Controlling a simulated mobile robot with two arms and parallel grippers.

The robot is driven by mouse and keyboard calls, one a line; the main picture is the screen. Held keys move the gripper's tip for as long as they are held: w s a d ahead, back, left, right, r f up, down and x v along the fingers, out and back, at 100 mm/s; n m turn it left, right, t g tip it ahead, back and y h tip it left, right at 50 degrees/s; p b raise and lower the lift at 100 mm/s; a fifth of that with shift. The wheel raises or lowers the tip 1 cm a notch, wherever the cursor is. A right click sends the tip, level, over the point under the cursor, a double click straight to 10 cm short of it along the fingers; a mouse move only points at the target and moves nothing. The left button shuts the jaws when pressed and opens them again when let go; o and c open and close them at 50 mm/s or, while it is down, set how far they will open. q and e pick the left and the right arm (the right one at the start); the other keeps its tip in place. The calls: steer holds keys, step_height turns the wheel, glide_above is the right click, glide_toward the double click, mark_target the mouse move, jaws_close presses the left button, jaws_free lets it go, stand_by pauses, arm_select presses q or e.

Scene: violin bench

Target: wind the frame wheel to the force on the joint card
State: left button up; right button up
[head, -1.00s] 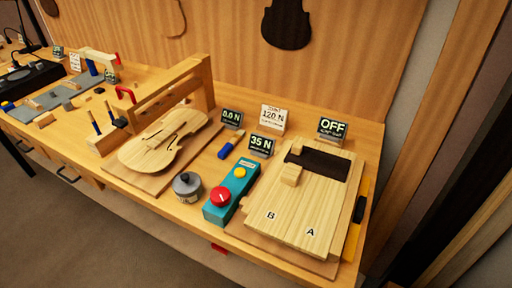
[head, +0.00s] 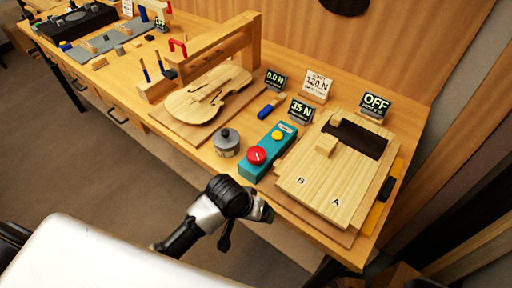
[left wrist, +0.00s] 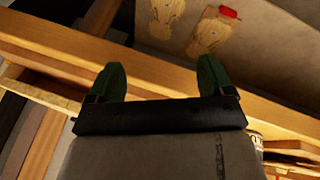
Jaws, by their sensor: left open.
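The white joint card (head: 317,84) reads 120 N at the back of the bench. Pale boards marked A and B (head: 318,190) lie on a wooden base, with a dark strip (head: 356,138) across the back. A black part (head: 386,189) sits at their right side. A teal box (head: 268,153) with a red round knob (head: 257,155) stands left of them. I cannot tell which part is the frame wheel. My left gripper (head: 263,212) is just off the bench's front edge, apart from these things. In the left wrist view its green fingers (left wrist: 161,78) are open and empty.
Displays read 0.0 N (head: 276,80), 35 N (head: 301,110) and OFF (head: 375,104). Free floor lies in front of the bench.

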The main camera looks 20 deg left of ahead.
mark_target(256, 153)
arm_select(q)
steer(key=w+r, duration=0.2)
steer(key=r, duration=0.1)
steer(key=w+d+r+n+g, duration=0.1)
steer(key=w+r, duration=0.2)
steer(key=w+d+r+n, duration=0.1)
steer(key=w+r, duration=0.1)
steer(key=r, duration=0.1)
steer(key=shift+w+d+r+g, duration=0.2)
steer(key=shift+d+r+g, duration=0.05)
steer(key=shift+r+g, duration=0.05)
steer(key=w+a+r+n+g+y, duration=0.1)
steer(key=w+a+r+n+y, duration=0.2)
steer(key=w+a+r+n, duration=0.5)
steer(key=shift+m, duration=0.7)
steer(key=f, duration=0.3)
steer(key=s+d+f+p, duration=0.1)
steer(key=f, duration=0.5)
steer(key=shift+s+d+f+p, duration=0.2)
steer(key=shift+d+f+p, duration=0.1)
steer(key=shift+d+p, duration=0.1)
steer(key=c, duration=0.9)
